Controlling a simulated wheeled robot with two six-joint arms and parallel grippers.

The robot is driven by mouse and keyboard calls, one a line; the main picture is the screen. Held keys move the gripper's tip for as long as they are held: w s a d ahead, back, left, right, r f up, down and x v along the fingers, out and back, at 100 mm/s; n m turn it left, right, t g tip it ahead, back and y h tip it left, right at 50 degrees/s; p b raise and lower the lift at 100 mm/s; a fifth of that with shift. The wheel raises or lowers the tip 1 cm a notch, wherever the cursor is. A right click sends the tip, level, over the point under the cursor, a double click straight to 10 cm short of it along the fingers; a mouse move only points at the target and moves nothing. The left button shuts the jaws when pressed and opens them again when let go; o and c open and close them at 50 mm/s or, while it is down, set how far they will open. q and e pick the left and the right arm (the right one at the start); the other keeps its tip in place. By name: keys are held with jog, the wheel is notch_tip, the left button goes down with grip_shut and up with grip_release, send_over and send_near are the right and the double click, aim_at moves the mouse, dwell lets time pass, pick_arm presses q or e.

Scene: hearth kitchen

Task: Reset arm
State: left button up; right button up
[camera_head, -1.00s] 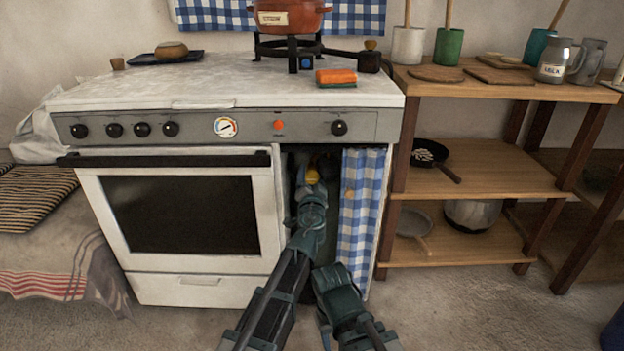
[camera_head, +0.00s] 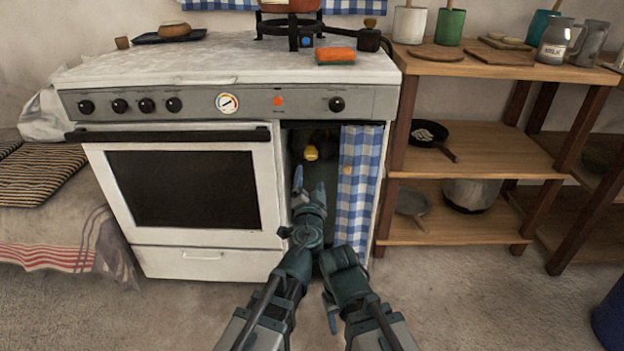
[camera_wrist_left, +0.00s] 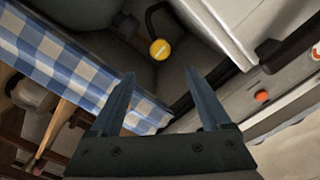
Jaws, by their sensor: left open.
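My left gripper (camera_head: 309,182) is in front of the dark open compartment (camera_head: 298,139) beside the oven. In the left wrist view its two fingers (camera_wrist_left: 166,103) stand apart with nothing held between them. A yellow round knob (camera_head: 311,153) is inside the compartment, beyond the fingertips and apart from them. It also shows in the left wrist view (camera_wrist_left: 160,49), at the end of a dark hose-like piece. My right arm is low at the centre right; a finger-like part of its gripper (camera_head: 331,314) points down, and its jaws cannot be made out.
The white stove (camera_head: 184,260) with its oven door shut stands left of the compartment. A blue checked curtain (camera_head: 356,200) hangs at the compartment's right side. A wooden shelf (camera_head: 480,232) with pans stands to the right. The floor (camera_head: 480,300) in front is clear.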

pick_arm(q)
jog(key=s+a+f+n+g+y, duration=0.35)
jog(key=a+f, duration=0.25)
jog(key=a, duration=0.3)
jog(key=s+a+f+n+g+y, duration=0.2)
jog(key=s+a+f+n+g, duration=0.1)
jog(key=a+f+n+g, duration=0.4)
jog(key=s+d+f+m+g+h, duration=0.1)
jog(key=s+f+g+h, duration=0.25)
jog(key=s, duration=0.35)
jog(key=s+d+f+m+g+h, duration=0.1)
jog(key=s+f+g+h, duration=0.15)
jog(key=s+f, duration=0.35)
jog(key=s+d+r+m+g+y+p, duration=0.1)
jog(key=s+d+r+m+p, duration=0.1)
jog(key=s+d+r+p, duration=0.35)
jog(key=s+d+r+m+g+y+p, duration=0.1)
jog(key=s+d+r+m+p, duration=0.1)
jog(key=d+r+p, duration=0.55)
notch_tip(320, 180, up, 38)
jog(key=a+p, duration=0.2)
jog(key=p, duration=3.5)
jog(key=shift+f+h, duration=0.15)
jog(key=shift+h, duration=0.2)
